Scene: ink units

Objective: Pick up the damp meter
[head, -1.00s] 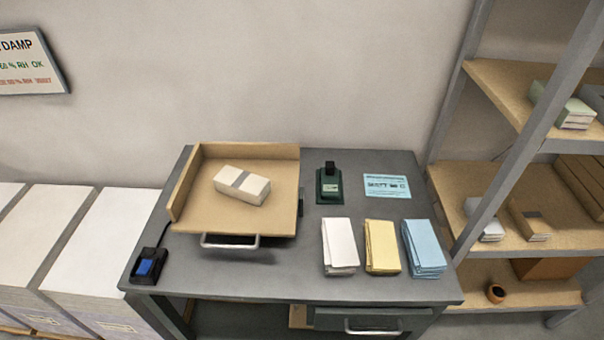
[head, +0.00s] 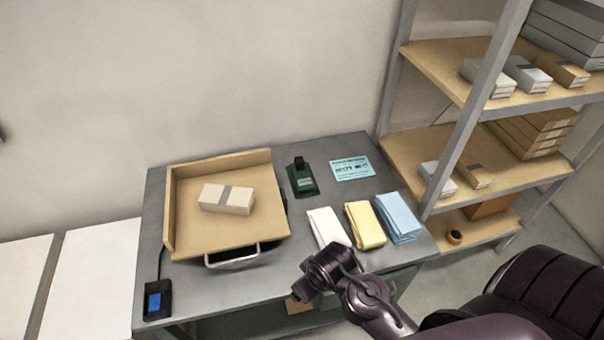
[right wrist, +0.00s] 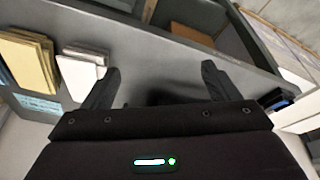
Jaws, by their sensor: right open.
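The damp meter appears to be the dark green device (head: 303,179) with a pale display and a black block on its far end. It lies on the back of the grey table (head: 290,268), between the wooden tray and a blue card. My right gripper (head: 303,287) is over the table's front edge, in front of the white stack and well apart from the meter. In the right wrist view its two fingers (right wrist: 157,86) are spread with nothing between them. I cannot make out the meter there. My left gripper is not in view.
The wooden tray (head: 190,240) holds a banded white block (head: 227,199). A corded black and blue unit (head: 157,300) sits front left. Shelves (head: 440,70) stand at right.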

